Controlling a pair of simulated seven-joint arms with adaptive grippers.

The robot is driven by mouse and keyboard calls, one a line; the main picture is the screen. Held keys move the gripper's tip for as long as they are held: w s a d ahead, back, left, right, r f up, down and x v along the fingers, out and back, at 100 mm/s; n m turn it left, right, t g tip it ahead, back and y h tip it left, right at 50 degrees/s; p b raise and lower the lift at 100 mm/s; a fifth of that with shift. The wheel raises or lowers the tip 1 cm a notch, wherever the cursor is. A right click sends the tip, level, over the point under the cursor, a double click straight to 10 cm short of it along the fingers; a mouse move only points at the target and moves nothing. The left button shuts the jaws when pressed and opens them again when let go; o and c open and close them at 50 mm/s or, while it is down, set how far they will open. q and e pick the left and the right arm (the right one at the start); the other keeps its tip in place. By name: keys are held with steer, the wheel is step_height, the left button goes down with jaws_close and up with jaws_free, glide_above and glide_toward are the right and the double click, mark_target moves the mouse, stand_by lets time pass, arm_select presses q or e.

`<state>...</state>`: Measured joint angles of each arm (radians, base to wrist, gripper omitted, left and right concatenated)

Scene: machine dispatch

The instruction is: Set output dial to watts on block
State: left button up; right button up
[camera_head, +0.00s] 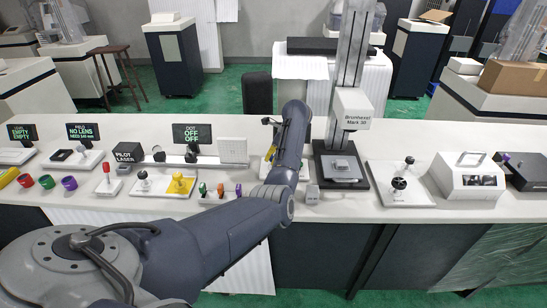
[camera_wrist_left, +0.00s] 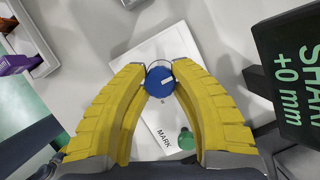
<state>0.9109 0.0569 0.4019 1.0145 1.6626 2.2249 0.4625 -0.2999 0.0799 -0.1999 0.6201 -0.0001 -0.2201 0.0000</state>
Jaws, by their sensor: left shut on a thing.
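In the left wrist view, a round blue dial (camera_wrist_left: 158,82) with a small white mark sits on a white plate (camera_wrist_left: 148,52) lettered "MARK". My left gripper (camera_wrist_left: 159,68) has its yellow fingers closed on either side of the dial. A green round button (camera_wrist_left: 186,138) is on the same plate, between the fingers. In the head view my left arm reaches across the bench and mostly hides this plate and the gripper. A grey block (camera_head: 341,166) sits on the stage of the marking machine (camera_head: 352,108). My right gripper is not seen.
A dark display (camera_wrist_left: 295,75) reading "+0 mm" stands close to the right of the gripper in the wrist view. A white panel (camera_head: 233,151), coloured knobs (camera_head: 220,190) and a yellow part (camera_head: 180,183) are left of my forearm. A white-lidded box (camera_head: 470,176) is at right.

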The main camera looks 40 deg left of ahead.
arm_select(q)
jaws_close()
